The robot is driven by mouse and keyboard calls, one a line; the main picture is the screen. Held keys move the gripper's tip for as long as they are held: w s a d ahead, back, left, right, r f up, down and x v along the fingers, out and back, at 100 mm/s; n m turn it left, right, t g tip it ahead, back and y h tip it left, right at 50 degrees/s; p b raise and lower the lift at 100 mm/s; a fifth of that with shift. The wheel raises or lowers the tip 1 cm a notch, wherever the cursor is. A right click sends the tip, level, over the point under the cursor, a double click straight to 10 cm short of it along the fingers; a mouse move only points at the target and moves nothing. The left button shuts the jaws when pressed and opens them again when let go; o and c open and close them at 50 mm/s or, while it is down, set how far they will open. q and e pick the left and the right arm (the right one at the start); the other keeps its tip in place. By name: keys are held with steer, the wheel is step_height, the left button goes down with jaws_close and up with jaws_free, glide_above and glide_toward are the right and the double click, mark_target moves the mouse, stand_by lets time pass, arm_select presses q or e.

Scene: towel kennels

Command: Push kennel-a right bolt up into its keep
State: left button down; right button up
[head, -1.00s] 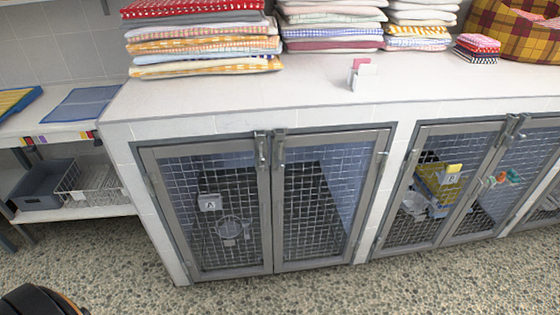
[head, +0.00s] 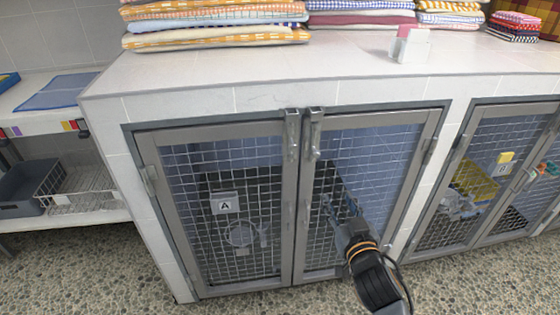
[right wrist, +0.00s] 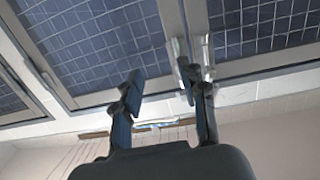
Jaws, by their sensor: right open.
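Kennel-a (head: 295,215) has two wire-mesh doors in grey frames, and a plate marked A hangs on its left door. The right bolt (head: 314,135) is a metal fitting at the top inner corner of the right door, beside the left door's bolt (head: 291,135). Whether it sits in its keep is too small to tell. My right gripper (head: 342,208) is open and empty in front of the right door, below and right of the bolt. In the right wrist view, which appears upside down, the bolt (right wrist: 178,52) shows beyond the open fingers. My left gripper is out of view.
A white tiled worktop (head: 230,68) above the doors carries folded towel stacks (head: 215,22) and a small white holder (head: 409,45). Another kennel (head: 470,185) stands at right. A low shelf with a wire basket (head: 75,190) is at left. The speckled floor in front is clear.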

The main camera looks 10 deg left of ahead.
mark_target(317, 156)
step_height(317, 156, up, 4)
steer(key=a, duration=0.3)
steer(key=shift+t+y, duration=0.4)
steer(key=x, duration=0.4)
steer(key=b+x, duration=0.1)
steer(key=x, duration=0.7)
steer(key=shift+w+d+b, duration=0.1)
steer(key=shift+d+b, duration=0.25)
steer(key=shift+b, duration=0.05)
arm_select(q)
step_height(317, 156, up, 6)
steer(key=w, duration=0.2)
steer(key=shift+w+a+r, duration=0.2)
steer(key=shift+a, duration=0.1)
arm_select(e)
steer(key=shift+w+a+r, duration=0.1)
steer(key=shift+w+a, duration=0.1)
steer(key=shift+w, duration=0.35)
jaws_close()
